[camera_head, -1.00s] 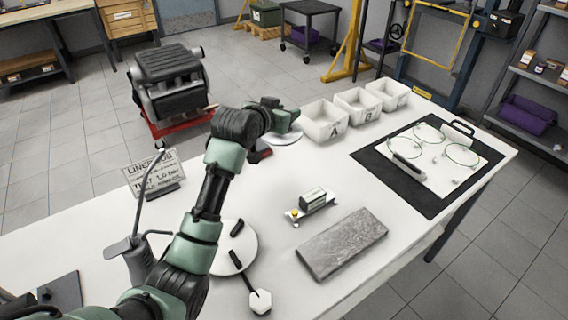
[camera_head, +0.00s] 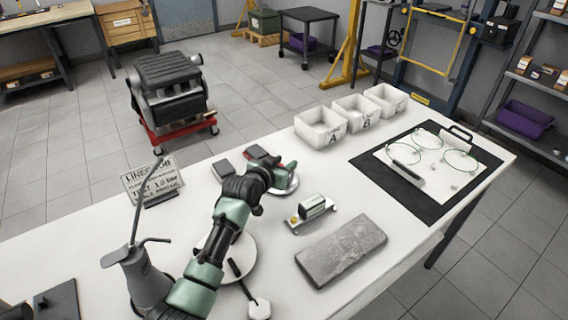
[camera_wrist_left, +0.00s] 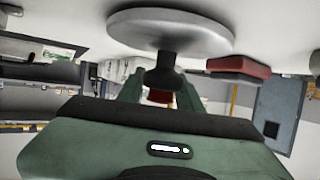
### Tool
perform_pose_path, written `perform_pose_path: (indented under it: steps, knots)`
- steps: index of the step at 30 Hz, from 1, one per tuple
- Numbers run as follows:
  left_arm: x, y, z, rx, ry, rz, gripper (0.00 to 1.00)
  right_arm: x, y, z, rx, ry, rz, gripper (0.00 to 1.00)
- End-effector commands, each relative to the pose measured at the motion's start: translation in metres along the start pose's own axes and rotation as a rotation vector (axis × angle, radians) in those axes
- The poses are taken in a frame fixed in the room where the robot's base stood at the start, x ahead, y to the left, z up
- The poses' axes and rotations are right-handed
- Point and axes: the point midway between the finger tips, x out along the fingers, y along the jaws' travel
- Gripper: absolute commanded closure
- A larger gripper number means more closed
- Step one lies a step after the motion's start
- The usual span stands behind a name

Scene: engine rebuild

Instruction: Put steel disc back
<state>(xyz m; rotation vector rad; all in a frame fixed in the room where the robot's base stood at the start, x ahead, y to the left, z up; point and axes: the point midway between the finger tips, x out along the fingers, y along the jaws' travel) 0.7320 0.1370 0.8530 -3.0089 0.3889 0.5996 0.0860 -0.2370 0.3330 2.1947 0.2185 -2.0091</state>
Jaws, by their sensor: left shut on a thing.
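My left gripper (camera_head: 268,176) is shut on the black knob of the steel disc (camera_head: 284,187). The disc is a flat, pale grey round plate, partly hidden behind the gripper in the head view. In the left wrist view the disc (camera_wrist_left: 172,29) fills the top, and its knob (camera_wrist_left: 164,76) sits between the fingers. I cannot tell whether the disc touches the table. My right gripper is not in view.
A round white plate (camera_head: 246,262) lies partly under my left arm. A grey slab (camera_head: 342,250), a small level-like block (camera_head: 312,206), an oil can (camera_head: 138,280), a sign (camera_head: 152,182) and white bins (camera_head: 320,127) stand around.

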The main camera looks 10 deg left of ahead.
Motion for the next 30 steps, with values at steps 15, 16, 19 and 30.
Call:
perform_pose_path:
  steps: [15,16,19,30]
  knots:
    - [0.001,0.000,0.002,0.001,0.000,0.000,0.43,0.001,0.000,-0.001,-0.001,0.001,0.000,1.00]
    - [0.001,0.000,0.002,0.001,0.000,0.000,0.43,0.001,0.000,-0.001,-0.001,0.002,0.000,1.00]
    - [0.001,0.000,0.002,0.001,0.000,0.000,0.43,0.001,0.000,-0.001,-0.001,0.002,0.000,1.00]
    - [-0.040,-0.001,0.000,0.002,0.001,-0.001,0.43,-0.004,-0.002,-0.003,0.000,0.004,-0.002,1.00]
